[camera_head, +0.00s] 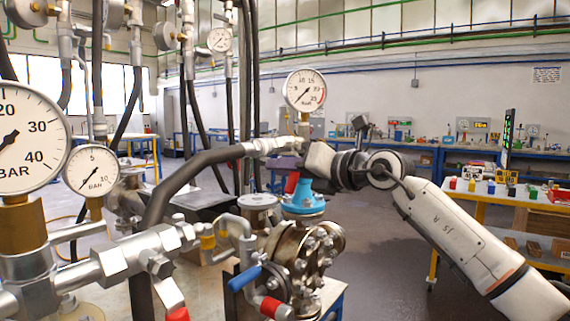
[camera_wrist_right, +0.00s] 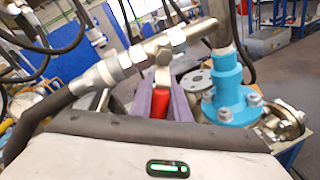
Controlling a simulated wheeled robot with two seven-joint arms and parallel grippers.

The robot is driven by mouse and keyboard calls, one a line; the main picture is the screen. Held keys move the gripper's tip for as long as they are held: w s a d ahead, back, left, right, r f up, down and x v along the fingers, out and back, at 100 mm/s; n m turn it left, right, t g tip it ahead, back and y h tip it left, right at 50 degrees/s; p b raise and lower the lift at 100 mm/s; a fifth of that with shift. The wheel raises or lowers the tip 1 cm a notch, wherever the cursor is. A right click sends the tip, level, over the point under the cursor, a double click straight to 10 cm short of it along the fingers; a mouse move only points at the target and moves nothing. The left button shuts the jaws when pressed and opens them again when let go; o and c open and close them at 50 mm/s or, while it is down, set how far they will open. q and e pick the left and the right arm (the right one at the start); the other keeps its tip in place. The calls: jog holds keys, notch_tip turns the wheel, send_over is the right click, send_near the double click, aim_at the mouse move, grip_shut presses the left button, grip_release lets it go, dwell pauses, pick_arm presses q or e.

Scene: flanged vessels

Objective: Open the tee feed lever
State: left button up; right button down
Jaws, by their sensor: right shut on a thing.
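The tee feed lever, with a red grip (camera_head: 291,184), hangs below the silver tee fitting (camera_head: 272,147) at the end of a black hose. In the right wrist view the red grip (camera_wrist_right: 158,104) points toward the camera, between two purple fingers. My right gripper (camera_head: 297,173) comes in from the right and is shut on the lever. Its fingers (camera_wrist_right: 160,100) also show in the right wrist view, on either side of the grip. The gripper body hides part of the lever in the head view. My left gripper is not in view.
A light-blue flanged neck (camera_head: 303,199) stands just below the gripper on a metal vessel (camera_head: 300,245). A pressure gauge (camera_head: 305,90) rises above the tee. Another valve with a blue lever (camera_head: 245,277) is in front. Black hoses and large gauges crowd the left.

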jog(key=shift+s+a+m, duration=0.1)
jog(key=shift+m, duration=0.3)
jog(key=c, duration=1.7)
grip_release()
jog(key=shift+o, duration=0.2)
